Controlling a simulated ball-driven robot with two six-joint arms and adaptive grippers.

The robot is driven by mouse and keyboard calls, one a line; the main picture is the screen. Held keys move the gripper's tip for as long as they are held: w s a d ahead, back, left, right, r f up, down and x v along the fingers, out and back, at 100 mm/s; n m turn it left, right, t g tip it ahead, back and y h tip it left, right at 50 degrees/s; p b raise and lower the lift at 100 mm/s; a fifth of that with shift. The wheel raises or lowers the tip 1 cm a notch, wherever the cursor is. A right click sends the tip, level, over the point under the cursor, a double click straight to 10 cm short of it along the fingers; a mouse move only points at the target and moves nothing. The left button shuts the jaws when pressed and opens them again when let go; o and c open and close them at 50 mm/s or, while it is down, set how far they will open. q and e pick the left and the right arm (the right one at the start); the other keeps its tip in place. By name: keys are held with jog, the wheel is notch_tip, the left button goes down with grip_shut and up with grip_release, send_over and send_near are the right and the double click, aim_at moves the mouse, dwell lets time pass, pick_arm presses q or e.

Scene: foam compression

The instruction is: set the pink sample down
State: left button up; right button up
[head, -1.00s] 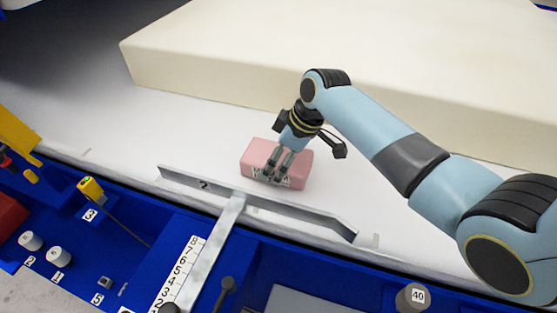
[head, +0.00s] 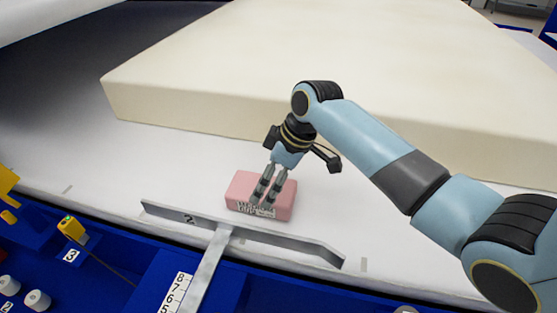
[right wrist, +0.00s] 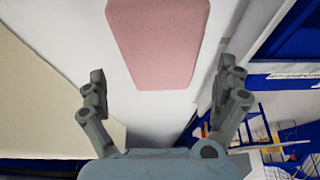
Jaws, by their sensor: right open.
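The pink sample (head: 241,188) is a rounded block with dark lettering on its near face. It lies flat on the white surface, just behind the grey metal fence (head: 190,217). My right gripper (head: 262,196) points down at the sample, its fingers overlapping the near part of it in the head view. In the right wrist view the gripper (right wrist: 165,80) is open, with its fingers wide apart. The pink sample (right wrist: 158,42) shows beyond them, with white surface visible on both sides and no finger seen touching it. My left gripper is not in view.
A large cream foam slab (head: 330,75) stands behind the sample. White surface (head: 150,165) is clear to the sample's left. In front of the fence lies a blue panel with a number scale (head: 176,292), a yellow part (head: 71,229) and white knobs (head: 38,299).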

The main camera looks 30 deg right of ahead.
jog(key=v, duration=0.7)
jog(key=shift+p, duration=0.3)
